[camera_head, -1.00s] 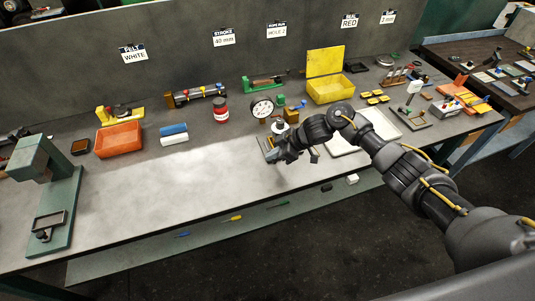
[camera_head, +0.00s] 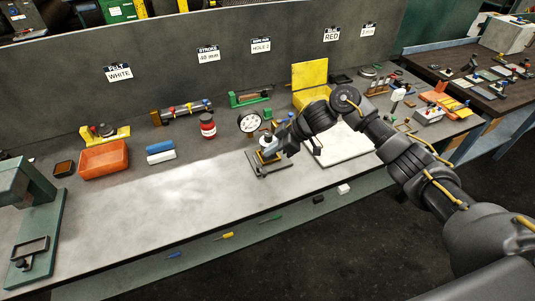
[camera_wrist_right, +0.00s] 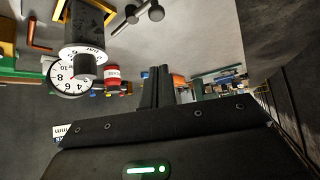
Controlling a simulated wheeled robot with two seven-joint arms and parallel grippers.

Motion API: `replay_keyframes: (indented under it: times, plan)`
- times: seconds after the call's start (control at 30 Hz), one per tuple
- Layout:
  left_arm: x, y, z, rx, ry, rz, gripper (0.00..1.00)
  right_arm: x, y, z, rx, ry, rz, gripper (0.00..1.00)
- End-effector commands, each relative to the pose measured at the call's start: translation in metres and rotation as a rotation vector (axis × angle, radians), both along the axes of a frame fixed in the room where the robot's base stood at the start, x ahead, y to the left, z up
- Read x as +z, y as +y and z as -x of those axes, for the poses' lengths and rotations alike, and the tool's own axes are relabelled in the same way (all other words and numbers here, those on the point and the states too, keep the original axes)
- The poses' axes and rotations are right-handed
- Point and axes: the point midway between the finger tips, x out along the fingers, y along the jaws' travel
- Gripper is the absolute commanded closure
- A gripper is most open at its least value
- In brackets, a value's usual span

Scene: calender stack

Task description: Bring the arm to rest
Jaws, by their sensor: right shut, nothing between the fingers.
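My right arm comes in from the right in the head view, with its right gripper (camera_head: 286,138) over the workbench (camera_head: 190,205). The gripper is beside and partly in front of a small dark stand (camera_head: 268,168) with a yellow part and a pale round top. In the right wrist view the two dark fingers (camera_wrist_right: 157,88) are together with nothing between them. A dark cylinder with a pale printed band (camera_wrist_right: 84,48) shows to the left of the fingers there. My left gripper is not in view.
A dial gauge (camera_head: 249,121) and a red jar (camera_head: 208,129) stand behind and left of the gripper. A white board (camera_head: 342,147) lies to its right. An orange bin (camera_head: 104,160) and a green press (camera_head: 40,215) are at the left. The bench's front middle is clear.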

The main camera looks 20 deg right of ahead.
Motion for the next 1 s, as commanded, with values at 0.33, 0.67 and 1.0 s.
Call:
replay_keyframes:
  times: [0.33, 0.67, 1.0]
  plan:
    - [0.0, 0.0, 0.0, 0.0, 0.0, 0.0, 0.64, 0.0, 0.0, 0.0, 0.0, 0.0, 0.0, 1.0]
    - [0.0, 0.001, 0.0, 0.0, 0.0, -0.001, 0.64, -0.047, 0.043, 0.024, -0.039, -0.13, -0.019, 1.0]
    - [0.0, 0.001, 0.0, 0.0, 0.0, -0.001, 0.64, -0.104, 0.041, 0.126, -0.483, -0.221, 0.031, 1.0]
